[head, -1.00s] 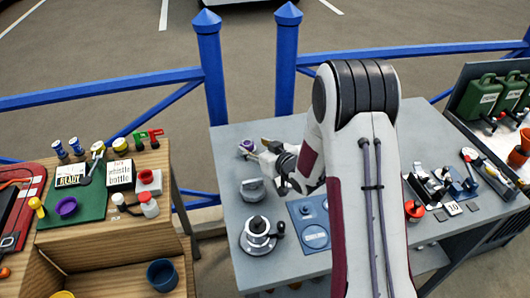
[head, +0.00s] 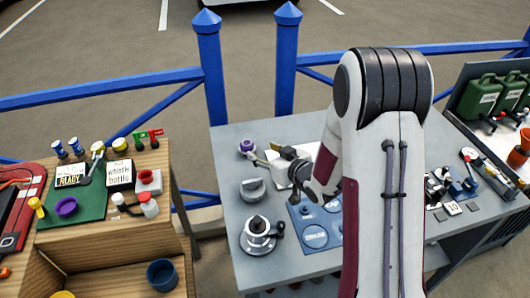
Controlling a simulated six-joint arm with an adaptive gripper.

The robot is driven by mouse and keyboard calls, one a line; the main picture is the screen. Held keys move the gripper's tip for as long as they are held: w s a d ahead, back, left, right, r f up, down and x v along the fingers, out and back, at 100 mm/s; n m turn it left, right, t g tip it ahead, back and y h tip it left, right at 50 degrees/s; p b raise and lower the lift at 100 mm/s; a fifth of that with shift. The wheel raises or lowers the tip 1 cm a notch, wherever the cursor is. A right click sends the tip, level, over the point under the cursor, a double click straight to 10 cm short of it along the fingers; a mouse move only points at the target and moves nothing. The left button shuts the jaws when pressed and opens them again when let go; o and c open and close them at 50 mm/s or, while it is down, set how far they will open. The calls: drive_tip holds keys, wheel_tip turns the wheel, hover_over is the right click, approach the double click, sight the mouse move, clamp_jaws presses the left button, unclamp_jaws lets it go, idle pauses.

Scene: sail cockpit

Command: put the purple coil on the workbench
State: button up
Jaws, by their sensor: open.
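A small purple round piece (head: 247,146), which looks like the purple coil, rests at the far left corner of the grey-topped workbench (head: 225,185). My gripper (head: 267,153) is open just to the right of it, low over the bench top, and looks empty. The purple piece appears clear of the fingers, though the small gap is hard to judge. A second purple item, a ring or shallow dish (head: 66,206), lies on the green mat of the wooden bench at left. My arm hides part of the grey bench.
A grey knob-like block (head: 252,189) and a metal winch (head: 257,234) stand at the bench's left side. A blue panel (head: 315,238) lies beside my arm. Several small fittings crowd the right side. A blue railing (head: 212,70) runs behind.

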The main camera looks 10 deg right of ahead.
drive_tip(key=shift+d+r, duration=0.15)
drive_tip(key=shift+r, duration=0.3)
drive_tip(key=s+d+r+m+g+h, duration=0.25)
drive_tip(key=s+d+r+h, duration=0.2)
drive_tip(key=s+r, duration=0.8)
drive_tip(key=s+a+r+g, duration=0.2)
drive_tip(key=s, duration=1)
drive_tip(key=s+a+r+m+g, duration=0.1)
drive_tip(key=s+a+g, duration=0.1)
drive_tip(key=s, duration=1.1)
drive_tip(key=shift+s+a+r+g, duration=0.3)
drive_tip(key=shift+a+r+g, duration=0.1)
drive_tip(key=shift+g, duration=0.05)
